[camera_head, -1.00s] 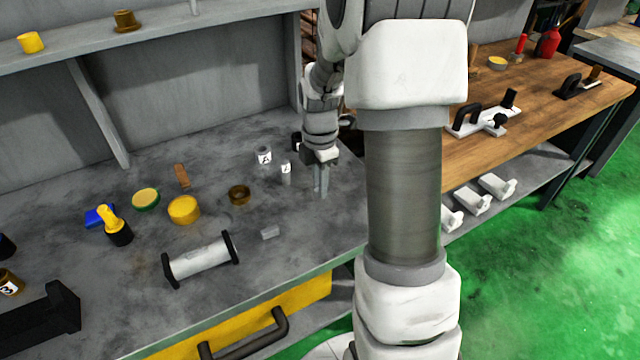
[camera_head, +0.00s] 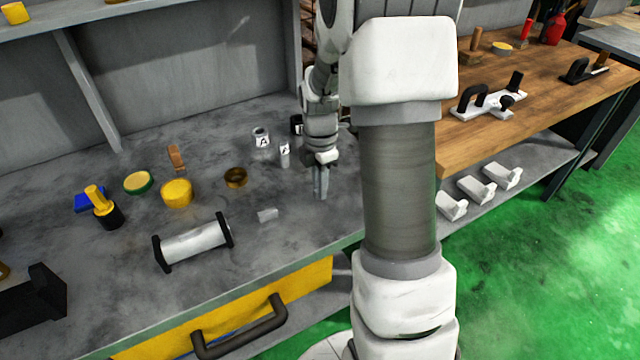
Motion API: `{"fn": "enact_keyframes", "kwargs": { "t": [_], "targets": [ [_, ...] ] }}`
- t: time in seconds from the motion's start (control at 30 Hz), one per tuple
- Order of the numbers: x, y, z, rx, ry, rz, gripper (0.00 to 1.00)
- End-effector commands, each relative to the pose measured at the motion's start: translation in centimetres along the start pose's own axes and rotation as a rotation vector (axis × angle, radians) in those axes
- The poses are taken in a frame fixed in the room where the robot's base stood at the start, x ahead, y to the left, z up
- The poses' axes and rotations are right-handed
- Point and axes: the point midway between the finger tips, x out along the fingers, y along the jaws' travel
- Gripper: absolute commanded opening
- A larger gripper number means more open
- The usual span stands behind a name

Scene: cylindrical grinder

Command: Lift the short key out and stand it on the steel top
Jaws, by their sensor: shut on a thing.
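My gripper (camera_head: 320,193) points down over the right part of the grey steel top (camera_head: 300,232). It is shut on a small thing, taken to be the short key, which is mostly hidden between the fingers. I cannot tell whether its lower end touches the steel top. Two small labelled cylinders, one wider (camera_head: 261,138) and one slim (camera_head: 284,155), stand behind and left of the gripper.
A wooden bench (camera_head: 540,100) stands at right. The steel top in front of my gripper is clear.

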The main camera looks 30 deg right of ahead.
Motion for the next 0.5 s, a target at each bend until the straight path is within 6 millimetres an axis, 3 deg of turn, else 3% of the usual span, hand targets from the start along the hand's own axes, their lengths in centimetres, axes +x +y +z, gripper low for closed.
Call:
{"fn": "enact_keyframes", "kwargs": {
  "t": [0.5],
  "targets": [
    [0.71,0.0,0.0,0.001,0.0,0.0,0.0]
  ]
}}
